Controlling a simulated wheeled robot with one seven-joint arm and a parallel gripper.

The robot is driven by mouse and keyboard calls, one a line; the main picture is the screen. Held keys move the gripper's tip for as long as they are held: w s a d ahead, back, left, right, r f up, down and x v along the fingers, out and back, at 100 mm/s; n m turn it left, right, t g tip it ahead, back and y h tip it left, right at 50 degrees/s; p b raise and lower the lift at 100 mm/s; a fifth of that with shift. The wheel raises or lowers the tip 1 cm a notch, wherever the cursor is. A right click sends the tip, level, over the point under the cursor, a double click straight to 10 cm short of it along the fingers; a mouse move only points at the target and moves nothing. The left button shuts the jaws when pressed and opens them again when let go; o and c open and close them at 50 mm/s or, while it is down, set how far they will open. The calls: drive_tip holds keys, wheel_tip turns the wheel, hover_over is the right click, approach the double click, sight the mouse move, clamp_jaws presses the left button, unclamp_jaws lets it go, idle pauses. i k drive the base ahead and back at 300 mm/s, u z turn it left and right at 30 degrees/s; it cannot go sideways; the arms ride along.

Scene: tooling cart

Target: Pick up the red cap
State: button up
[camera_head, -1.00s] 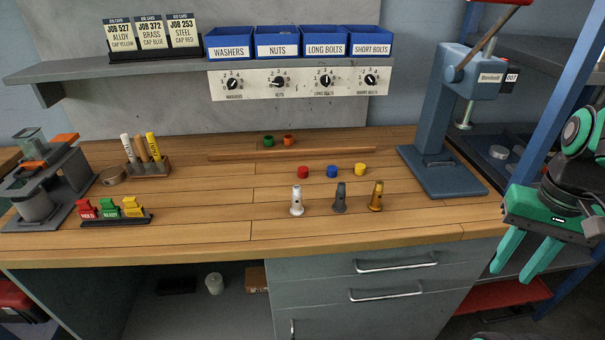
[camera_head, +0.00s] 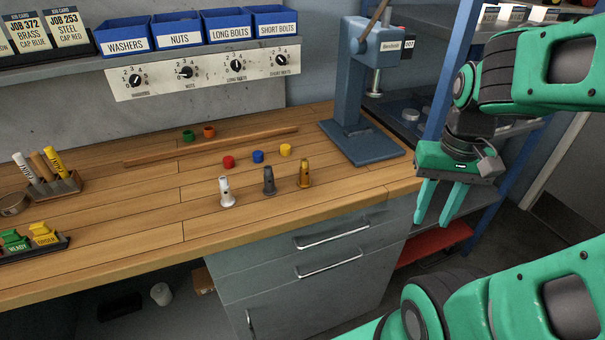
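The red cap (camera_head: 228,162) stands on the wooden workbench, at the left of a row with a blue cap (camera_head: 258,156) and a yellow cap (camera_head: 286,149). In front of the row stand a white fitting (camera_head: 226,192), a dark grey fitting (camera_head: 269,181) and a brass fitting (camera_head: 305,173). My gripper (camera_head: 432,220) hangs to the right of the bench's front right corner, well away from the red cap. Its two green fingers point down, apart, with nothing between them.
A blue press (camera_head: 361,145) stands at the bench's right end. A wooden strip (camera_head: 210,147) lies behind the caps, with a green cap (camera_head: 188,135) and an orange cap (camera_head: 209,131) beyond it. Blue bins (camera_head: 229,27) sit on the shelf above.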

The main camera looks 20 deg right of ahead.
sight(229, 164)
drive_tip(key=z, duration=1.05)
drive_tip(key=i, duration=0.45)
drive_tip(key=u, duration=1.65)
